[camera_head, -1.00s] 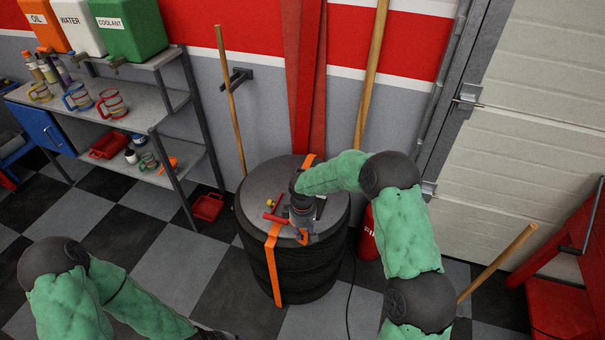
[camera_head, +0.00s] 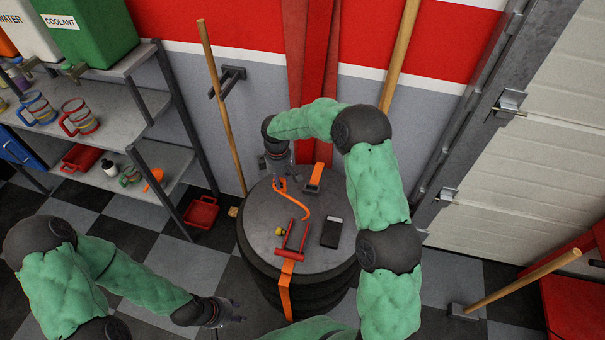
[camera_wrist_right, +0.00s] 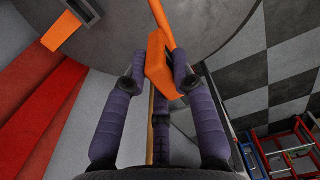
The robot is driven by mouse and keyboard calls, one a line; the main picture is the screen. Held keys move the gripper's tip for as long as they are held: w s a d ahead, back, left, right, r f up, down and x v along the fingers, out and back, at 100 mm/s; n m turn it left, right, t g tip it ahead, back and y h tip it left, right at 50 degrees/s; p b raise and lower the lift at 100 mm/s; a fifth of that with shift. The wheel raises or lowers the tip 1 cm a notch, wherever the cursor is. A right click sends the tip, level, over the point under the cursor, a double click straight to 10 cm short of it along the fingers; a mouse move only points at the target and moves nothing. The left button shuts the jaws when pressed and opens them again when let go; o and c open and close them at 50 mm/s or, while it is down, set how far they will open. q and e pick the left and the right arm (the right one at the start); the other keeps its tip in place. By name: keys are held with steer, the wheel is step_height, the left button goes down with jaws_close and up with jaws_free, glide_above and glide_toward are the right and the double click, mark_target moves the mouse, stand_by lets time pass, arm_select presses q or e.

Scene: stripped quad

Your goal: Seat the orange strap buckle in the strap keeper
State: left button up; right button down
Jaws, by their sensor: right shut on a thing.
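My right gripper (camera_head: 278,178) is shut on the orange strap buckle (camera_wrist_right: 164,67), above the far left part of the round grey top. The buckle also shows in the head view (camera_head: 281,185), and a thin orange strap curves from it over the top. In the right wrist view the buckle sits between the dark fingers. The grey strap keeper (camera_head: 313,178) lies on the far side of the top, right of the buckle and apart from it, with a wide orange strap (camera_head: 318,170) at it. My left gripper (camera_head: 236,311) is empty and open, low left of the tyre stack.
The grey top (camera_head: 262,210) covers a stack of tyres. A red-handled ratchet (camera_head: 291,238), a yellow knob (camera_head: 279,229) and a dark block (camera_head: 332,232) lie on its near half. A wooden pole (camera_head: 222,105) stands behind left. A shelf (camera_head: 140,110) is at left.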

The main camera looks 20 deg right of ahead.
steer(key=w+d+f+b, duration=0.1)
steer(key=d+f, duration=0.2)
steer(key=d, duration=0.1)
steer(key=w+d+f+b, duration=0.1)
steer(key=d+f, duration=0.2)
steer(key=d, duration=0.1)
steer(key=w+d+f+b, duration=0.1)
steer(key=d+f, duration=0.2)
steer(key=d, duration=0.2)
steer(key=shift+w+d, duration=0.1)
steer(key=shift+w, duration=0.25)
steer(key=shift+d+f+b, duration=0.15)
steer(key=shift+f+b, duration=0.15)
steer(key=shift+f, duration=0.65)
steer(key=shift+d+f+b, duration=0.1)
steer(key=shift+f+b, duration=0.2)
steer(key=shift+f, duration=0.6)
steer(key=shift+f, duration=0.15)
steer(key=c, duration=1)
jaws_free()
